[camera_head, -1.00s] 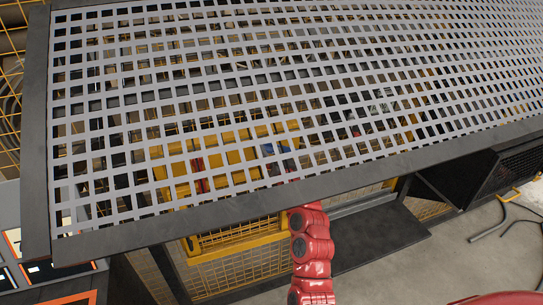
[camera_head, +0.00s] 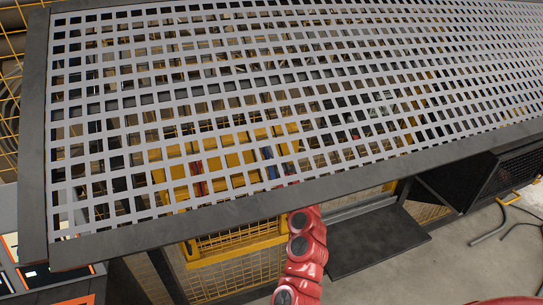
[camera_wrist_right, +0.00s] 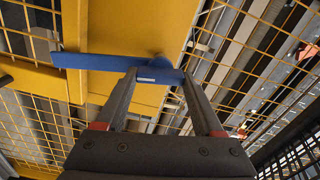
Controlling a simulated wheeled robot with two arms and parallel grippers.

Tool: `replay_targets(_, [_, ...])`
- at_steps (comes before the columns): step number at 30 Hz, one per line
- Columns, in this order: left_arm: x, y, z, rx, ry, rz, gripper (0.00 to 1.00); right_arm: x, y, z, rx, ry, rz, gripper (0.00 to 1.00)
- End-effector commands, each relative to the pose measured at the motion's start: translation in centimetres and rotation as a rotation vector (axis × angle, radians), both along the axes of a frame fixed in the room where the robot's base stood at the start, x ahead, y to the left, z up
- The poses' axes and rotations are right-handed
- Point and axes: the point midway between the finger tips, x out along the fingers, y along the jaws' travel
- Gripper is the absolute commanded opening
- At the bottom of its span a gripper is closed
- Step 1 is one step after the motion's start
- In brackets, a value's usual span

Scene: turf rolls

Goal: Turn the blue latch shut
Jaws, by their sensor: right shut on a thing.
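The blue latch (camera_wrist_right: 95,62) is a flat blue bar in the right wrist view, lying across a yellow frame plate with one end to the left and its pivot near the fingers. My right gripper (camera_wrist_right: 158,76) is shut on the latch near that pivot end. In the head view my red right arm reaches under the grated top, so the gripper is mostly hidden; bits of blue (camera_head: 267,153) show through the holes. My left gripper is in neither view.
A grey grated top (camera_head: 120,225) with a dark rim spans the head view above the work. A yellow mesh frame (camera_head: 235,245) stands below it. A dark panel (camera_head: 378,240) lies low to the right, and bare floor (camera_head: 450,262) is beyond.

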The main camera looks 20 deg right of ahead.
Motion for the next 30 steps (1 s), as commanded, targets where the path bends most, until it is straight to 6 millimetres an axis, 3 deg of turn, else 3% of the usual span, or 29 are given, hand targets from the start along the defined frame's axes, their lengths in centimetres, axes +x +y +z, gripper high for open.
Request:
replay_targets(12, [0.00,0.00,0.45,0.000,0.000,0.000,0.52,-0.02,-0.15,0.04,0.188,0.004,-0.004,0.00])
replay_targets(29, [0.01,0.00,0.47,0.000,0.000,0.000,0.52,-0.02,-0.10,-0.04,0.214,0.006,-0.002,0.00])
replay_targets(30, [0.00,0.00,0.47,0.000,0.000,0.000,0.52,-0.02,-0.09,-0.05,0.214,0.006,-0.002,0.77])
